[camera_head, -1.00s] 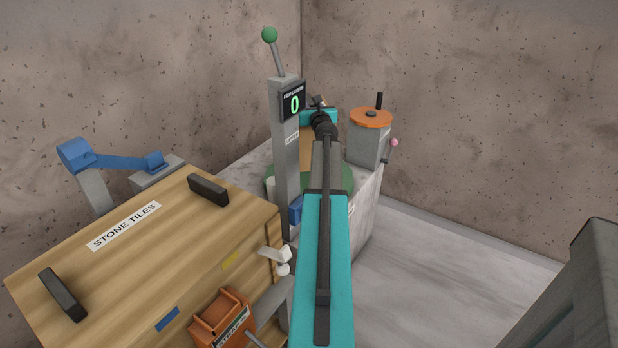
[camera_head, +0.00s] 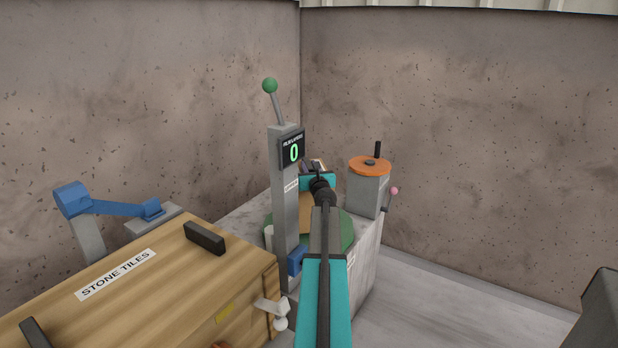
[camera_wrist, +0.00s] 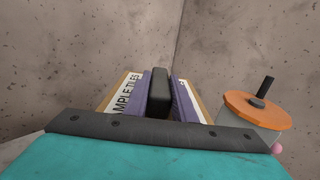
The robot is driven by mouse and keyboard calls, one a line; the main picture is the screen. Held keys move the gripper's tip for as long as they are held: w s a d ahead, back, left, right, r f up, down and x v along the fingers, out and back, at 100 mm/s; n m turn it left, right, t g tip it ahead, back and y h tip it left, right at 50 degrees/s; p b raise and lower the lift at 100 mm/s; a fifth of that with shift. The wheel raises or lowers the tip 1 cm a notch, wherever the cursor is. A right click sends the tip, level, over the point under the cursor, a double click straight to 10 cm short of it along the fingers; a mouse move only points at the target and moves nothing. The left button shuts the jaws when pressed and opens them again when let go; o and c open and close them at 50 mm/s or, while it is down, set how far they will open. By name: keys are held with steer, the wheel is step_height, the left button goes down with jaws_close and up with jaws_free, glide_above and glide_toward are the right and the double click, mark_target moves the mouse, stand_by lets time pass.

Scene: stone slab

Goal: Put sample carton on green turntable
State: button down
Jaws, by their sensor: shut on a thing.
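The sample carton (camera_wrist: 131,93) is a tan box with a white label, of which "MPLE TILES" is readable in the wrist view. My gripper (camera_wrist: 160,92) is shut on its black upright handle, with a purple finger pad on each side. In the head view my teal wrist is over the far part of the green turntable (camera_head: 346,232), a flat disc on the stone slab. A tan surface shows below the wrist, partly behind the grey post. Whether the carton touches the turntable is hidden.
A grey post (camera_head: 286,215) with a display reading 0 and a green-knobbed lever stands close left of my arm. A grey pedestal with an orange handwheel (camera_head: 371,167) stands right. A wooden "STONE TILES" crate (camera_head: 150,300) fills the lower left; a blue-armed device (camera_head: 110,205) stands behind.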

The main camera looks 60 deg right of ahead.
steer(key=shift+r, duration=0.1)
steer(key=shift+f+b, duration=0.8)
steer(key=shift+f, duration=1.1)
steer(key=c, duration=1.5)
jaws_free()
steer(key=shift+f, duration=0.1)
steer(key=shift+a, duration=0.1)
glide_above(306, 202)
steer(key=s, duration=0.4)
steer(key=shift+s, duration=0.15)
